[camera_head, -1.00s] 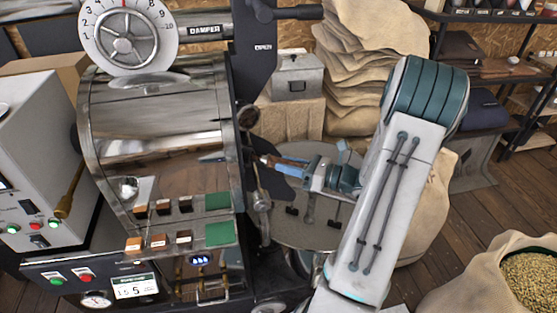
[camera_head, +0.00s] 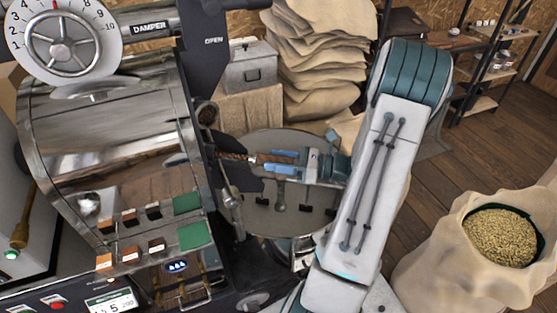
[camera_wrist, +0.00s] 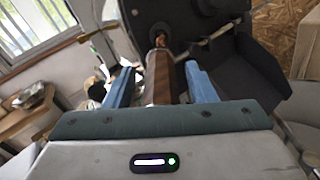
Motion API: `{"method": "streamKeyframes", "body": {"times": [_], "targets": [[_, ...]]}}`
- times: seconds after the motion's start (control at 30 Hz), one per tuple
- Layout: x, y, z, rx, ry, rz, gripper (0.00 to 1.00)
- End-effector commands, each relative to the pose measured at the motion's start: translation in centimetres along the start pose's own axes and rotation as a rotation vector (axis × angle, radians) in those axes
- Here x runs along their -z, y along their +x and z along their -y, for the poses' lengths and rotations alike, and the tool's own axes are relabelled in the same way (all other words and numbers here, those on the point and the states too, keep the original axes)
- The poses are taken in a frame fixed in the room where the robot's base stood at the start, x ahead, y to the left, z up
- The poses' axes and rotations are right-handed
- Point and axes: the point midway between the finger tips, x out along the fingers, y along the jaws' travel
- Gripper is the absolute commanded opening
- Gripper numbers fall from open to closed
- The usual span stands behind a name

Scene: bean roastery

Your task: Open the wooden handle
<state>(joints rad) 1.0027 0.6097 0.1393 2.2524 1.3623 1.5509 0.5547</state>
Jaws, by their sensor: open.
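In the wrist view the brown handle (camera_wrist: 159,72) points toward me and ends at a dark fitting. My gripper (camera_head: 268,162) is open, with its blue fingers around the handle's near end. In the wrist view one finger of my gripper (camera_wrist: 160,90) is on each side of the handle, with visible gaps. The handle's near end is hidden behind the gripper's body.
The round cooling tray (camera_head: 262,217) lies below my gripper. The metal roaster drum (camera_head: 110,120) stands at left. A sack of beans (camera_head: 450,262) is at lower right, and stacked sacks (camera_head: 315,60) and a metal box (camera_head: 243,68) stand behind. Open wooden floor (camera_head: 475,150) lies at right.

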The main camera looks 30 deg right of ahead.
Motion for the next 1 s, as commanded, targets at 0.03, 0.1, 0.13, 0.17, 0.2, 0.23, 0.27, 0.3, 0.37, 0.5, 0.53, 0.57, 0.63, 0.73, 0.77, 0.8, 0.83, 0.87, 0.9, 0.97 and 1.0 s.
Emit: {"method": "streamKeyframes", "body": {"times": [0.03, 0.1, 0.13, 0.17, 0.2, 0.23, 0.27, 0.3, 0.37, 0.5, 0.53, 0.57, 0.63, 0.73, 0.77, 0.8, 0.83, 0.87, 0.9, 0.97, 1.0], "targets": [[0.0, 0.0, 0.0, 0.002, 0.000, 0.000, 0.51], [0.0, -0.1, 0.0, 0.002, 0.000, 0.000, 0.51], [0.0, -0.1, 0.0, 0.002, 0.000, 0.000, 0.51], [0.0, -0.1, 0.0, 0.003, 0.000, 0.000, 0.51], [0.1, -0.2, 0.0, 0.003, 0.000, 0.000, 0.51], [0.1, -0.3, 0.0, 0.003, 0.000, 0.000, 0.51], [0.1, -0.6, 0.1, 0.004, 0.000, 0.000, 0.51], [0.2, -0.9, 0.1, 0.005, 0.000, -0.001, 0.51], [0.2, -1.8, 0.1, 0.006, -0.001, 0.000, 0.51], [0.3, -4.7, 0.2, 0.007, -0.002, 0.000, 0.51], [0.3, -5.5, 0.2, 0.008, -0.002, -0.001, 0.51], [0.3, -6.2, 0.1, 0.007, -0.001, -0.001, 0.51], [0.3, -7.8, 0.1, 0.007, -0.002, 0.000, 0.51], [0.3, -10.0, 0.1, 0.006, -0.002, 0.000, 0.51], [0.3, -10.6, 0.1, 0.006, -0.001, -0.001, 0.51], [0.2, -11.2, 0.1, 0.005, -0.001, -0.001, 0.51], [0.2, -11.7, 0.1, 0.005, -0.001, -0.001, 0.51], [0.2, -12.1, 0.1, 0.004, -0.001, 0.000, 0.51], [0.2, -12.6, 0.0, 0.003, -0.001, 0.000, 0.51], [0.1, -13.2, 0.0, 0.003, -0.001, 0.000, 0.51], [0.1, -13.4, 0.0, 0.003, -0.001, 0.000, 0.51]]}}
